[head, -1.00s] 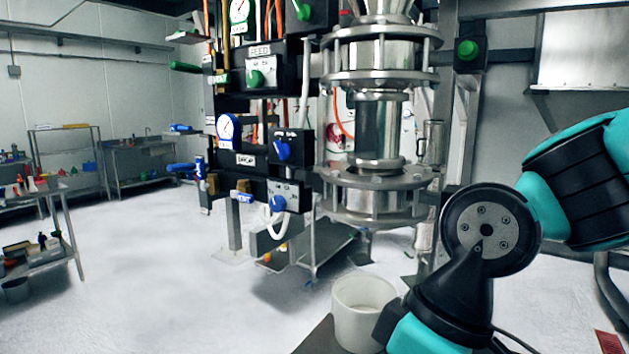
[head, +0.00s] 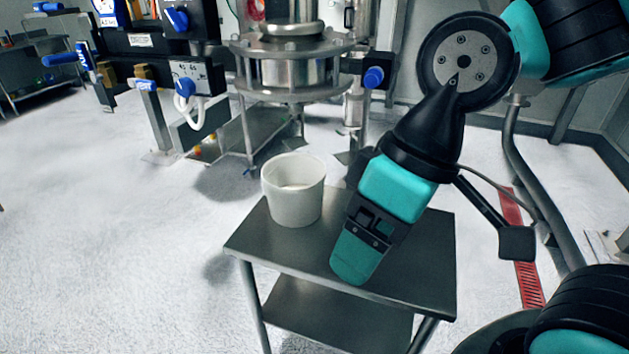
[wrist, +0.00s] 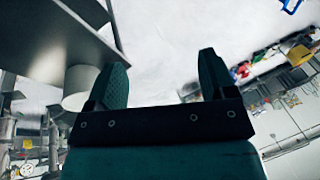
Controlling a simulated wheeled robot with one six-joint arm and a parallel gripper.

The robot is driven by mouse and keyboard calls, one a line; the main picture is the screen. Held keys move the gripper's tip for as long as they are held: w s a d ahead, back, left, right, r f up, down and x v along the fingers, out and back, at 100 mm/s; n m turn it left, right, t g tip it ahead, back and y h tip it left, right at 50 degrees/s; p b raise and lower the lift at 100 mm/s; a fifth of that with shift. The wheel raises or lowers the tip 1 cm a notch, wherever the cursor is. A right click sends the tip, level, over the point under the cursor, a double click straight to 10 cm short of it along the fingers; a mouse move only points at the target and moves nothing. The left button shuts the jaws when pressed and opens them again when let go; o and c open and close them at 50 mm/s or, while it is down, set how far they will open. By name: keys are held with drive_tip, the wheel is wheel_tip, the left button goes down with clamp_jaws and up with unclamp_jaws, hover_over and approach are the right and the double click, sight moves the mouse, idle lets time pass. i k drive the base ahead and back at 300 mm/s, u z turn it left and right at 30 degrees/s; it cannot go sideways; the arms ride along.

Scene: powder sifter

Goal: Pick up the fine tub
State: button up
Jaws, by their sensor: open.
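A white, round, open-topped tub (head: 293,205) stands upright on a small steel table (head: 262,246), near its back left corner. I see no label on it, so I cannot tell from marks that it is the fine tub. Its inside looks pale; I cannot make out the contents. My gripper (head: 352,265) is right of the tub and apart from it, over the table. In the wrist view my gripper (wrist: 162,75) is open, with nothing between its two teal fingers. The tub (wrist: 78,88) shows there beside the left finger, partly hidden by it.
Behind the table stands the steel sifter column (head: 290,62) with a blue knob (head: 373,77) on its frame. Valve panels (head: 190,80) are at its left. A lower shelf (head: 335,310) lies under the tabletop. The floor left of the table is clear.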

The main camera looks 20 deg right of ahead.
sight(294, 183)
drive_tip(key=z, duration=1.35)
drive_tip(key=k, duration=0.6)
drive_tip(key=u, duration=1.15)
drive_tip(key=i, duration=0.5)
drive_tip(key=u, duration=0.05)
